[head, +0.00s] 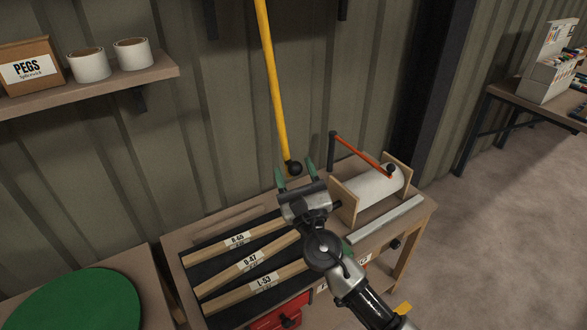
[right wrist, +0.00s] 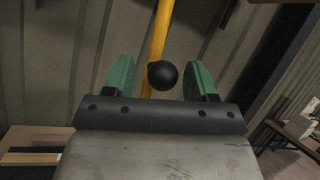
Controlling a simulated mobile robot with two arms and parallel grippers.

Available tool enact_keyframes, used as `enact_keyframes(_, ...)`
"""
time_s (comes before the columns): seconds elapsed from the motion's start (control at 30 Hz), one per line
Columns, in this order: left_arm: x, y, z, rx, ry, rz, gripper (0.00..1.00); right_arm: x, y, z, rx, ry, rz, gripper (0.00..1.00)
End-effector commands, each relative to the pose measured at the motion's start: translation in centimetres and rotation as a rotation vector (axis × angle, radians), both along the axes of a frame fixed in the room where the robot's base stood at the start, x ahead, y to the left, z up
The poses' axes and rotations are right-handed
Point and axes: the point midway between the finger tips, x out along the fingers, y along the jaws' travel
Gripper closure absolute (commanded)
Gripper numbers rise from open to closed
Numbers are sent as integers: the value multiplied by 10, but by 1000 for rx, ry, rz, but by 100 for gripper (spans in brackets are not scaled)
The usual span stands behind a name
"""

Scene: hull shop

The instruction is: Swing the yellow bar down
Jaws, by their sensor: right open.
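The yellow bar (head: 272,85) runs nearly upright along the corrugated wall in the head view, leaning slightly, with its upper end out of frame. A black ball knob (head: 293,168) is at its lower end. My right gripper (head: 295,172) is open at the knob, its two green fingers pointing up toward the wall. In the right wrist view, the knob (right wrist: 162,75) shows between the two open green fingers (right wrist: 160,78), with visible gaps on both sides. The yellow bar (right wrist: 160,30) rises behind it. I see no contact. My left gripper is not in view.
A workbench below holds labelled wooden strips (head: 250,262) and a white roll (head: 372,194) in a wooden stand with an orange-red lever (head: 360,154). A shelf (head: 120,80) with a PEGS box (head: 30,65) is at left. A green disc (head: 80,302) lies lower left.

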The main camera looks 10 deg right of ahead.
Motion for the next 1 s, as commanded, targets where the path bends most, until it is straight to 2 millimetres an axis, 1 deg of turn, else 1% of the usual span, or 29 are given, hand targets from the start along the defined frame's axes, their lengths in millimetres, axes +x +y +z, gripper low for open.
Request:
enact_keyframes(0.03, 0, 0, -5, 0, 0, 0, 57, -8, -1, -7, 0, 3, 2, 43)
enact_keyframes(0.3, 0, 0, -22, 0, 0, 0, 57, -57, -8, -32, 0, 3, 0, 43)
enact_keyframes(0.4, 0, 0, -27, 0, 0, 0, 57, -71, -11, -38, 0, 3, 2, 43)
enact_keyframes(0.5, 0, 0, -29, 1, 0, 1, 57, -80, -12, -41, 0, 1, 0, 43)
enact_keyframes(0.67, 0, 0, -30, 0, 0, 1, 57, -86, -13, -42, -1, 0, 0, 43)
enact_keyframes(1.0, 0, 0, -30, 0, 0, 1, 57, -86, -13, -41, -1, 0, 0, 43)
